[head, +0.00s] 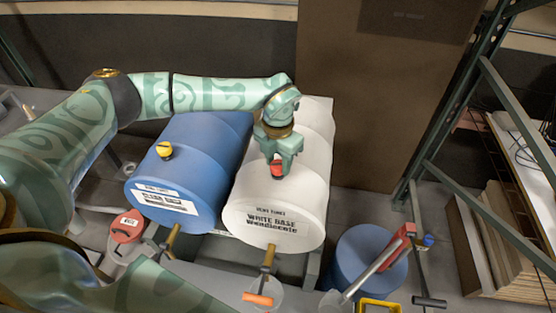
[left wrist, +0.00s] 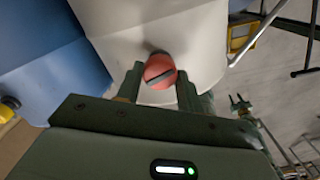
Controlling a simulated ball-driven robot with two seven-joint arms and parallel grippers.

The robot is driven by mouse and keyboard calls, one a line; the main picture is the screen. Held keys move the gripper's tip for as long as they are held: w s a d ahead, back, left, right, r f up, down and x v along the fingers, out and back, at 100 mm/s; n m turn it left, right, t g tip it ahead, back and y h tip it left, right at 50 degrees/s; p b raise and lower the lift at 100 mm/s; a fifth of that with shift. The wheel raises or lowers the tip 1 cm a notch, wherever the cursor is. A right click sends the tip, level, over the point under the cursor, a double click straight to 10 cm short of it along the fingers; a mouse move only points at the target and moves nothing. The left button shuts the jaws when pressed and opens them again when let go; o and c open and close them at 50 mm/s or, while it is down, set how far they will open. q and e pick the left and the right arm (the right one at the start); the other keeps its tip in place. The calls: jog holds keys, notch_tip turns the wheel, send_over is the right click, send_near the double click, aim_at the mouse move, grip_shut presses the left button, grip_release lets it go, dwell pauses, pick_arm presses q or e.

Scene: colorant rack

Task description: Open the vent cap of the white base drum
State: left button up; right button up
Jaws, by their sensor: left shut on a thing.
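The white base drum (head: 300,185) lies on its side in the head view, its labelled end facing the front. Its red vent cap (head: 277,170) is on the top of the drum, just below my left gripper (head: 277,160). In the left wrist view the round red cap (left wrist: 160,71) with a dark slot sits between the two fingers of my left gripper (left wrist: 160,85), which is shut on it. The white drum (left wrist: 195,35) fills the area behind the cap. My right gripper is not clearly in view.
A blue drum (head: 195,150) with a yellow cap (head: 165,150) lies left of the white drum. Taps (head: 267,258) stick out at the front. A blue bucket (head: 365,260) and a red-handled tool (head: 398,245) stand at right. A green shelf frame is further right.

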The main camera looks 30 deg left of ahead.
aim_at(278, 164)
pick_arm(q)
jog(key=n, duration=0.3)
jog(key=shift+r+n, duration=0.1)
jog(key=shift+n, duration=0.3)
jog(key=n, duration=0.3)
jog(key=shift+w+n, duration=0.1)
jog(key=shift+n, duration=0.2)
jog(key=n, duration=0.4)
jog(key=shift+n+b, duration=0.35)
jog(key=shift+n, duration=1.25)
jog(key=shift+r, duration=0.1)
jog(key=o, duration=1)
notch_tip(278, 164, up, 16)
jog(key=b, duration=0.2)
